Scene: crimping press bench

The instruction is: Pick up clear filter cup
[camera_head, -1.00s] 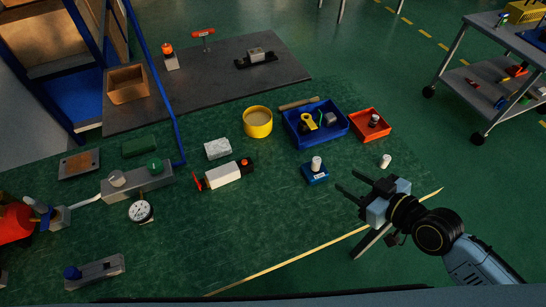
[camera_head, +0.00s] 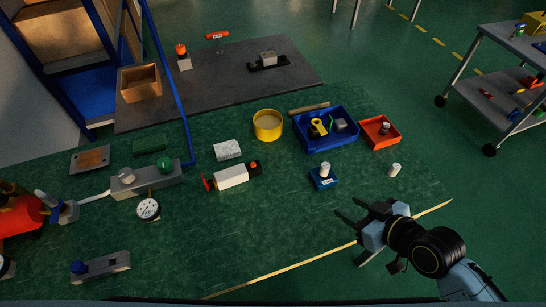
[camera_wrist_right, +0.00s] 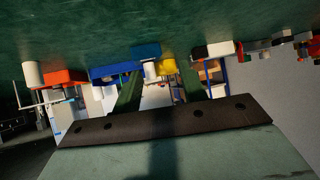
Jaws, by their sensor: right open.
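Two small pale cylinders could be the filter cup; neither looks clearly transparent, so I cannot tell which it is. One pale cylinder (camera_head: 394,170) stands alone on the green bench top, right of centre. The other, a white-topped cylinder (camera_head: 325,170), stands on a small blue block (camera_head: 323,182). My right gripper (camera_head: 348,207) is open and empty, in front of the blue block and apart from both cylinders. In the right wrist view, upside down, a lone white cylinder (camera_wrist_right: 31,74) shows at left and the blue block (camera_wrist_right: 147,51) near the middle. My left gripper is not in view.
A blue tray (camera_head: 322,149) with parts, a red tray (camera_head: 367,138) and a yellow bowl (camera_head: 267,125) stand behind. A white-bodied part (camera_head: 231,177) and a gauge (camera_head: 148,209) lie left. The bench front between gauge and gripper is clear.

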